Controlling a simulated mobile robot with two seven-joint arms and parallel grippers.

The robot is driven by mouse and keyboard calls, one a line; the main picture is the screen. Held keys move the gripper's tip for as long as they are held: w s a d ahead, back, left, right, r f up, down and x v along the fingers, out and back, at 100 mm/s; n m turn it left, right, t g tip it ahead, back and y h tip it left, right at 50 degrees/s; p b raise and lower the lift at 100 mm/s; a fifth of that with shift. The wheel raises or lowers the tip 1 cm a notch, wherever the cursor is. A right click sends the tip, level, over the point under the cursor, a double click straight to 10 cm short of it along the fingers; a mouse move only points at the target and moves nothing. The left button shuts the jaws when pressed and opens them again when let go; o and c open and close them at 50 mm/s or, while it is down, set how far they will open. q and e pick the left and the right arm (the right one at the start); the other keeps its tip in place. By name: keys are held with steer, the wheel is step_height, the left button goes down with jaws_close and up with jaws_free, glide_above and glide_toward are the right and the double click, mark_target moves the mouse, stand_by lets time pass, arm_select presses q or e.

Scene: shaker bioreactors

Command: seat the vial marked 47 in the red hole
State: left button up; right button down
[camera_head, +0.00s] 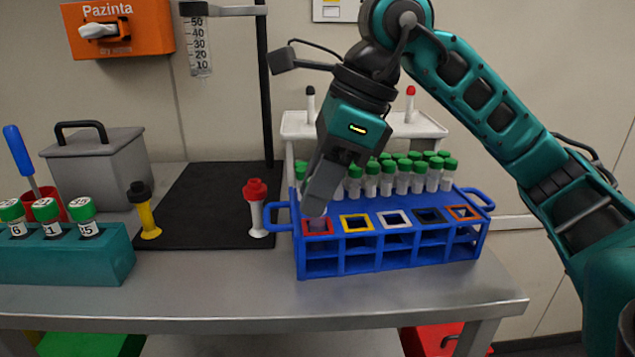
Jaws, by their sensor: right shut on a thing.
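My right gripper (318,203) reaches down from above, its fingers just over the red-framed hole (318,234) at the left end of the blue rack (372,264). It is shut on a vial, which the fingers hide almost wholly. Its number cannot be read, and I cannot tell how deep it sits in the hole. My left gripper is out of view.
Several green-capped vials (403,179) stand in the blue rack's back rows, close by my gripper. A red-topped pipette-like piece (257,208) stands left of the rack. The front of the grey bench (240,297) is clear.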

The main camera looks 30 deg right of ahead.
steer(key=shift+f, duration=0.3)
steer(key=shift+f+b, duration=0.6)
steer(key=shift+b, duration=0.1)
stand_by(0.6)
steer(key=c, duration=0.8)
jaws_free()
steer(key=p+v, duration=0.4)
steer(key=v, duration=0.9)
steer(key=shift+a, duration=0.1)
